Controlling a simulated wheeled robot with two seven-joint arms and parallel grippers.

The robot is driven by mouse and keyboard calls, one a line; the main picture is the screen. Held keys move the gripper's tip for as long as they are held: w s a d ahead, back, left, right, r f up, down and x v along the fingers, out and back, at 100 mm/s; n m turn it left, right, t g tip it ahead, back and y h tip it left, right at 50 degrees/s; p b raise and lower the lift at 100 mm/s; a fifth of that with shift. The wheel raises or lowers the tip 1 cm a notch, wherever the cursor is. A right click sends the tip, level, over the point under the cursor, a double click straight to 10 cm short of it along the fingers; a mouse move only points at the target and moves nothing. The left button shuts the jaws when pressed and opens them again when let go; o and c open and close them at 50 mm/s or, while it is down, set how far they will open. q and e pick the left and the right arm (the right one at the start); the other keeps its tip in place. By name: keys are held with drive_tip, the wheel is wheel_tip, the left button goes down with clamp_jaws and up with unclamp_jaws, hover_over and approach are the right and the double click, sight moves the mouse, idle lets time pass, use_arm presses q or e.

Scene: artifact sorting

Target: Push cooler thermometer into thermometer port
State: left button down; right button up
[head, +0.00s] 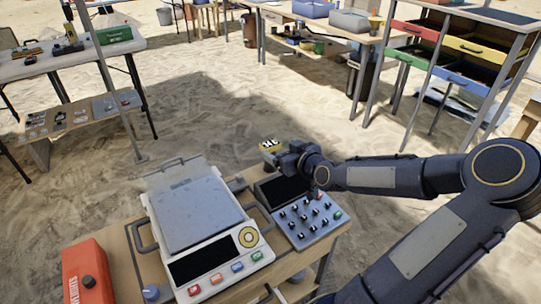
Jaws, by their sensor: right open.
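My right arm reaches in from the right over the table's far right corner. The right gripper is open, and its fingers are small and partly hidden by the wrist. The display is close to the fingers; I cannot tell whether they touch. The thermometer port and the thermometer's lower part are not visible. My left gripper is not in view.
A red box (88,273) is at lower left.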

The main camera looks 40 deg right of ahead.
sight(273, 146)
drive_tip(key=shift+b+x, duration=0.7)
drive_tip(key=shift+x, duration=0.5)
drive_tip(key=shift+w+f+b, duration=0.25)
drive_tip(key=shift+f+b, duration=0.05)
drive_tip(key=shift+b, duration=0.05)
drive_tip(key=b+x, duration=0.2)
drive_tip(key=x, duration=0.1)
drive_tip(key=shift+w+f, duration=0.2)
drive_tip(key=shift+f, duration=0.1)
drive_tip(key=shift+w+d+b, duration=0.15)
drive_tip(key=shift+w+b, duration=0.25)
drive_tip(key=shift+w, duration=0.05)
drive_tip(key=shift+c, duration=0.4)
drive_tip(key=c, duration=1)
